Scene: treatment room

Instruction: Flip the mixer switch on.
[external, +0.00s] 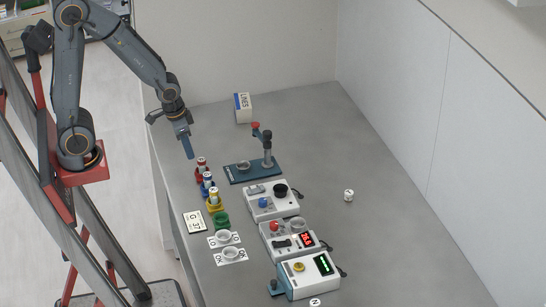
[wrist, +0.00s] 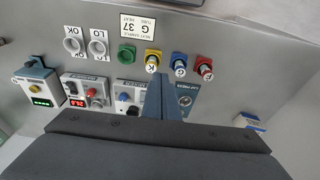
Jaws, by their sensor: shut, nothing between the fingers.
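A white box with a blue knob and a round black cup (external: 272,201) sits mid-bench and looks like the mixer; its label is not readable. A grey part (external: 257,189) on its top may be the switch, whose position I cannot tell. In the wrist view the box (wrist: 128,86) shows left of my fingers, partly hidden by my gripper's body. My gripper (external: 190,156) is shut and empty, pointing down above the bench's left side, behind the colored tube holders and apart from the box. Its blue fingers (wrist: 159,82) are together in the wrist view.
A blue-based press (external: 253,172) stands behind the box. A red-display box (external: 290,240) and green-display box (external: 308,275) stand in front. Capped tubes in red (external: 202,166), blue and yellow holders line the left. The bench's right side is mostly clear.

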